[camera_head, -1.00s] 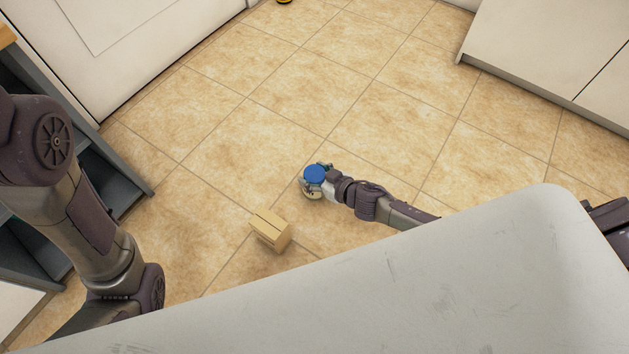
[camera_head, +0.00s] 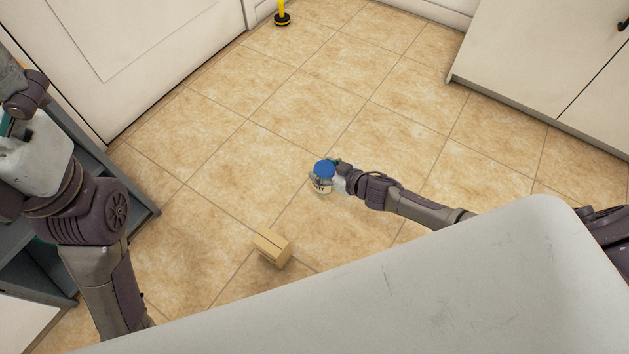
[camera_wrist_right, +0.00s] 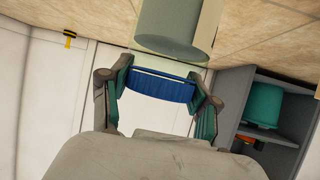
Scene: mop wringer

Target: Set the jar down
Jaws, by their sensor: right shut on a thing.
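A jar with a blue lid (camera_head: 324,168) is in my right gripper (camera_head: 326,177), over the tiled floor in the head view. In the right wrist view the blue lid (camera_wrist_right: 160,87) sits between the teal fingers of the right gripper (camera_wrist_right: 160,92), which is shut on it. The jar's pale, see-through body (camera_wrist_right: 172,50) extends beyond the lid. I cannot tell whether the jar's base touches the floor. My left gripper (camera_head: 12,124) is partly in view at the left edge of the head view; its fingers are mostly cut off.
A small cardboard box (camera_head: 271,248) lies on the floor near the jar. A grey shelf unit (camera_head: 140,207) stands at the left, white cabinets (camera_head: 530,65) at the right. A yellow-and-black object (camera_head: 282,16) stands at the back. Much of the tiled floor is clear.

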